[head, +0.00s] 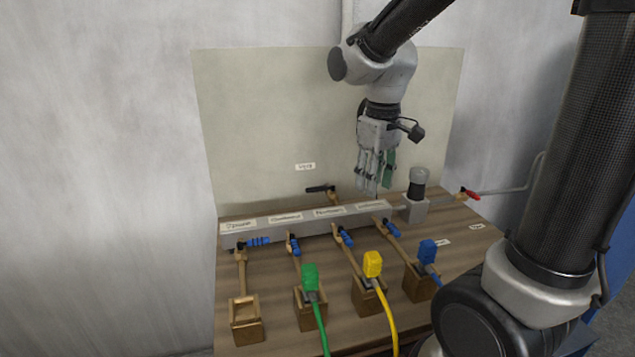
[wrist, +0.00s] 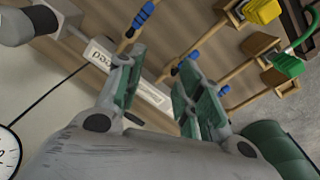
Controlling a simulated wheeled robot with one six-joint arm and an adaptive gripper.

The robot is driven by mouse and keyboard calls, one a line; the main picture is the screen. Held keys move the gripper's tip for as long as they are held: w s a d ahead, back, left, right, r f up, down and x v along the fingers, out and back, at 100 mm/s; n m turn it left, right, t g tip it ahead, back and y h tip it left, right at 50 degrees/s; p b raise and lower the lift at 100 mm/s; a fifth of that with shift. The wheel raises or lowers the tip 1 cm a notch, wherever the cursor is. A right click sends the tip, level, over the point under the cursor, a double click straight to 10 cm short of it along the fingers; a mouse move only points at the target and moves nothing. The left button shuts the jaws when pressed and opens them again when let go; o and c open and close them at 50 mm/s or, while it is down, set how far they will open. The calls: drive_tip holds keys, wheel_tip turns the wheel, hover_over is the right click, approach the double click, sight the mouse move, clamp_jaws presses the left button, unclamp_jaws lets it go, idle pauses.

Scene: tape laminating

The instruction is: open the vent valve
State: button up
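The label on the backboard, which seems to read "Vent" (head: 305,166), is above a small valve with a black handle (head: 320,188) in the head view. The handle lies roughly level, pointing left from a brass-coloured body behind the grey manifold (head: 305,222). My gripper (head: 374,188) hangs above the manifold's right part, right of the black handle and apart from it. In the wrist view its fingers are spread with nothing between them.
Several blue-handled valves (head: 258,241) line the manifold's front. Green (head: 310,277), yellow (head: 373,264) and blue (head: 428,251) connectors stand on wooden blocks in front. A grey cylinder with a black collar (head: 418,182) and a red-handled valve (head: 469,193) are at right. The pale backboard (head: 260,120) stands behind.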

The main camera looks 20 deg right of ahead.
drive_tip(key=w+a+f+n, duration=0.4)
drive_tip(key=w+a+n, duration=0.2)
drive_tip(key=w, duration=0.5)
drive_tip(key=n+t, duration=0.1)
drive_tip(key=n, duration=0.6)
approach(316, 188)
drive_tip(key=f, duration=0.2)
drive_tip(key=w+f, duration=0.1)
drive_tip(key=f, duration=0.5)
drive_tip(key=shift+w+d+f, duration=0.1)
drive_tip(key=shift+w+f, duration=0.05)
drive_tip(key=shift+w, duration=0.15)
clamp_jaws()
